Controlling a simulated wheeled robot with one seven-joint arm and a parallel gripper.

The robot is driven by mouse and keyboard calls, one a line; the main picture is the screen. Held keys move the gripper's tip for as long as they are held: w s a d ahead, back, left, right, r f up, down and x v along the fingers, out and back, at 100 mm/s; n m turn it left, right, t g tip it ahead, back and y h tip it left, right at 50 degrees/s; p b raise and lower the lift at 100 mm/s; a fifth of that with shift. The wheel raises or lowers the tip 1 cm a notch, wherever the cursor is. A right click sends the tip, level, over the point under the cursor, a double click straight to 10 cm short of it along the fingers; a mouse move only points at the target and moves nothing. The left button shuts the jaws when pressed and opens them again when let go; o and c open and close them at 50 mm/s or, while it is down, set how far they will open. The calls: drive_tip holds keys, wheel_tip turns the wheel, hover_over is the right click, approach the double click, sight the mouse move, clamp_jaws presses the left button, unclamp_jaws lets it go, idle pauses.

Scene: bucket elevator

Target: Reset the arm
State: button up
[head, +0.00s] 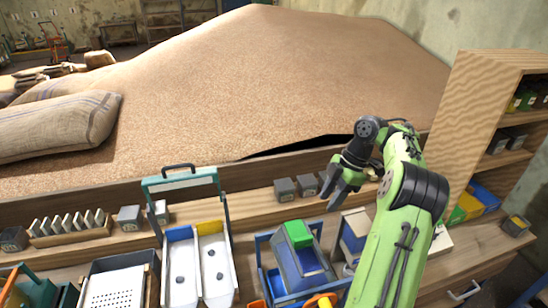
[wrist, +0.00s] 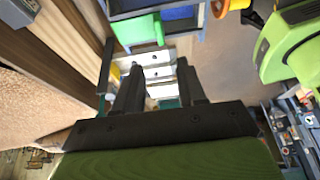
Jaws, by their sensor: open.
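My green and black arm reaches in from the lower right of the head view and bends at a dark elbow. My gripper (head: 338,192) hangs over the wooden bench, near its back ledge and beside small dark blocks (head: 307,185). In the wrist view my gripper (wrist: 159,72) shows two dark fingers standing apart, with nothing held between them. Beyond the fingers is a white piece with small knobs (wrist: 158,73), partly hidden by them. How high the gripper is above the bench is hard to tell.
A blue unit with a green block (head: 299,233) stands below and left of my gripper. White trays (head: 198,262) under a teal frame are further left. A wooden shelf (head: 470,110) stands close on the right. A large grain heap (head: 250,80) lies behind the bench, with sacks (head: 60,125) at left.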

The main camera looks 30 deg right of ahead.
drive_tip(key=s+a+r+m+h+b, duration=0.1)
drive_tip(key=a+r+m+b, duration=0.2)
drive_tip(key=a, duration=0.9)
drive_tip(key=a+r+m+h+b, duration=0.2)
drive_tip(key=a+m, duration=0.2)
drive_tip(key=a, duration=0.7)
drive_tip(key=s+a+f+m+t+b, duration=0.2)
drive_tip(key=s+a+f+m, duration=0.1)
drive_tip(key=s, duration=0.5)
drive_tip(key=s+a+f+m+t+h+b, duration=0.1)
drive_tip(key=s+a+f+m+t+b, duration=0.1)
drive_tip(key=s, duration=0.6)
drive_tip(key=f+m, duration=0.1)
drive_tip(key=m, duration=0.1)
drive_tip(key=shift+s+a+f+m, duration=0.15)
drive_tip(key=shift+a+m, duration=0.25)
